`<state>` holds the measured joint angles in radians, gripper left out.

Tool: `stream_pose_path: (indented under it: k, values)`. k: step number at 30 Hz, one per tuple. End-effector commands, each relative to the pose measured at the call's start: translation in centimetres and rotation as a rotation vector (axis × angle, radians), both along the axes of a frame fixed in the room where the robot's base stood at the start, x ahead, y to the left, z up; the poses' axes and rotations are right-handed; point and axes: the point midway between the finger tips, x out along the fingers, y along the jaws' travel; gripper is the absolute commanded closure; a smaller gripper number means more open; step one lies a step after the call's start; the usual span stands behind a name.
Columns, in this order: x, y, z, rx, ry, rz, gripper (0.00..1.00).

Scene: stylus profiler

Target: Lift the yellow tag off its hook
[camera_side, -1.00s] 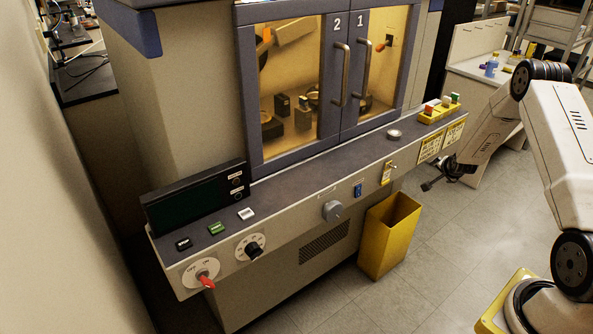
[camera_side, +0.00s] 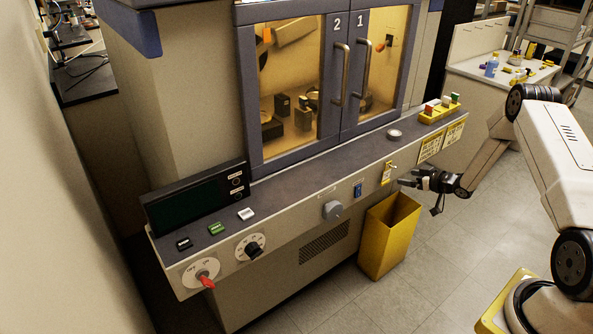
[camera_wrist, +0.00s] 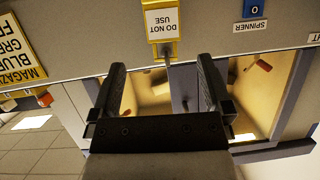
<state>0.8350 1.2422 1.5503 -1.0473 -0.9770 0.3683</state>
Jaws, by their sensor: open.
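The yellow tag (camera_side: 386,175) hangs on a small hook (camera_side: 392,165) on the front panel of the machine. In the wrist view the tag (camera_wrist: 162,25) shows a white label reading "DO NOT USE", and the hook is a small metal piece at its edge. My gripper (camera_side: 404,181) is just to the right of the tag in the side view, apart from it, with its fingers pointing at the panel. In the wrist view my gripper (camera_wrist: 163,68) is open and empty, and the tag is framed beyond the gap between the fingers.
A blue spinner switch (camera_side: 358,190) and a grey knob (camera_side: 332,210) sit left of the tag. A yellow bin (camera_side: 388,238) stands below. Yellow signs (camera_side: 431,147) are to the right on the panel. A round button (camera_side: 394,134) sits on the ledge above. Cabinet doors have metal handles (camera_side: 341,75).

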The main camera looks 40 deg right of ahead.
Motion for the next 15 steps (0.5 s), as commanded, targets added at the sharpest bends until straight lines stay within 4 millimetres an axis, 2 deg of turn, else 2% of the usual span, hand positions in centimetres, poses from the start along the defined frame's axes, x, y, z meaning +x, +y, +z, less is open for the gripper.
stream_pose_path:
  k: [8,15]
  values:
    - [0.03,0.24,-0.08,-0.006,-0.003,0.017,0.00]
    - [0.91,0.28,-0.51,-0.004,-0.002,0.016,0.00]
